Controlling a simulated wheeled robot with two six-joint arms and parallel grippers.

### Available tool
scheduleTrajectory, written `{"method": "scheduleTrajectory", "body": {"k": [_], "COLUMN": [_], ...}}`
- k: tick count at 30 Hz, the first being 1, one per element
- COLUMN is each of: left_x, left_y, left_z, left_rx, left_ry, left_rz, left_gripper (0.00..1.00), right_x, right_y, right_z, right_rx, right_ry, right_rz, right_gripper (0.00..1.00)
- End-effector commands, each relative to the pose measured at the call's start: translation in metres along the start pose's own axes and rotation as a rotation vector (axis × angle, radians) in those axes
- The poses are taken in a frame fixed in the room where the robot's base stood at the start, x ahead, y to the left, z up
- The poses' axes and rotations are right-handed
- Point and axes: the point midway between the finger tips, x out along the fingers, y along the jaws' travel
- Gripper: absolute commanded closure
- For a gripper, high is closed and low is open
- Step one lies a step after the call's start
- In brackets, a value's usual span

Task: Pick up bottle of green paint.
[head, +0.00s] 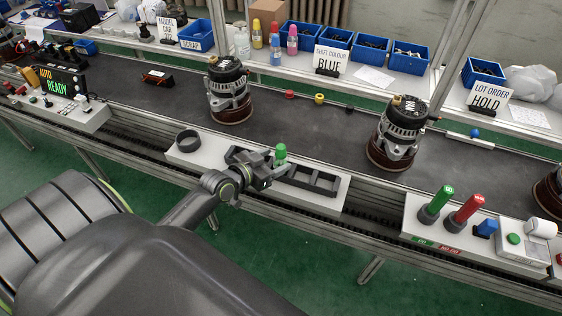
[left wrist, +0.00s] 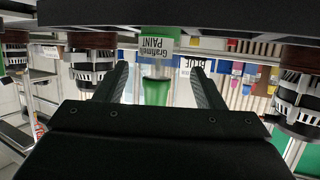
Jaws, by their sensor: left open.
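The bottle of green paint (head: 281,153) stands upright on the light ledge at the belt's front edge, its green top showing; my gripper hides part of its lower body. In the left wrist view, which is upside down, the bottle (left wrist: 157,92) shows its green top and a label reading PAINT. My left gripper (head: 270,170) is at the bottle, with its fingers open. In the left wrist view, the open fingers (left wrist: 161,85) lie on either side of the bottle with gaps visible. My right gripper is not in view.
A black slotted rack (head: 307,180) lies right of the bottle, and a dark ring (head: 188,141) sits left. Alternators (head: 228,92) (head: 398,135) stand on the dark belt behind. Green (head: 436,203) and red (head: 463,213) cylinders stand on the right panel.

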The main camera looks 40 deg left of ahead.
Motion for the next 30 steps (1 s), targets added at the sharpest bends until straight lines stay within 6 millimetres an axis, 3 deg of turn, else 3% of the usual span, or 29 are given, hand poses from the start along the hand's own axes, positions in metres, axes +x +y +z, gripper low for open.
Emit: {"method": "scheduleTrajectory", "body": {"k": [12,21,30], "left_x": [0.046,0.051,0.051], "left_y": [0.003,0.003,0.002], "left_z": [-0.002,-0.001,-0.001], "left_rx": [-0.002,-0.001,-0.001], "left_ry": [0.002,0.001,0.001], "left_rz": [0.000,0.000,0.000], "left_gripper": [0.38,0.38,0.74], "right_x": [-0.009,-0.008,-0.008], "right_y": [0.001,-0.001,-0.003], "right_z": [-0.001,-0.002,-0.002], "right_rx": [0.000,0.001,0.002], "right_ry": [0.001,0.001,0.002], "right_rz": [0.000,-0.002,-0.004], "right_gripper": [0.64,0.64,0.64]}}
